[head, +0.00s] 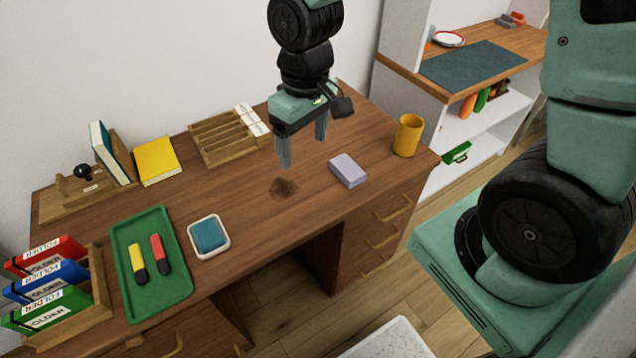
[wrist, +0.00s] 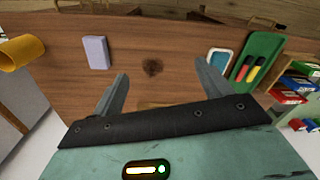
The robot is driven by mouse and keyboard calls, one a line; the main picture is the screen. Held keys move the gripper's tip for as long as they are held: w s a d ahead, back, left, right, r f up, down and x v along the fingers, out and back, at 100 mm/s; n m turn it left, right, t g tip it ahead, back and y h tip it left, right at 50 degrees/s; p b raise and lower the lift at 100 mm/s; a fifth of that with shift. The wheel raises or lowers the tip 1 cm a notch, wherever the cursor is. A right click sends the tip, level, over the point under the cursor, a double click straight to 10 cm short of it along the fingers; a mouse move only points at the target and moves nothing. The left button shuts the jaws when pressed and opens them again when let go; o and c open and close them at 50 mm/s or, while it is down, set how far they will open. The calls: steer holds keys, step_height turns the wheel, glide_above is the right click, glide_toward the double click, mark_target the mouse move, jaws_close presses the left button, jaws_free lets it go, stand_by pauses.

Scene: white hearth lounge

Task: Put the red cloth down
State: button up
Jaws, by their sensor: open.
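I see no red cloth that I can make out in either view. My gripper (head: 303,150) is open and empty above the middle of the wooden desk (head: 255,215). In the wrist view its two fingers (wrist: 165,95) stand wide apart with nothing between them. Below them the desk top shows a dark brown patch (head: 284,187); I cannot tell whether it is a mark in the wood or a shadow.
A lilac block (head: 348,171) and a yellow cup (head: 408,136) stand right of my gripper. Left are a blue pad in a white dish (head: 222,249), a green tray (head: 180,286) with markers, and folders (head: 45,285). A wooden rack (head: 220,152) stands behind. A shelf unit (head: 405,77) stands right.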

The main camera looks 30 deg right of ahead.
steer(key=s+a+r+n, duration=0.1)
steer(key=s+a+r, duration=0.2)
steer(key=s, duration=0.5)
steer(key=s+a+r+n, duration=0.2)
steer(key=s+a+r, duration=0.1)
steer(key=s, duration=0.5)
steer(key=shift+a+r+n, duration=0.2)
steer(key=shift+a+n, duration=0.1)
steer(key=shift+a, duration=0.2)
steer(key=shift+w, duration=0.1)
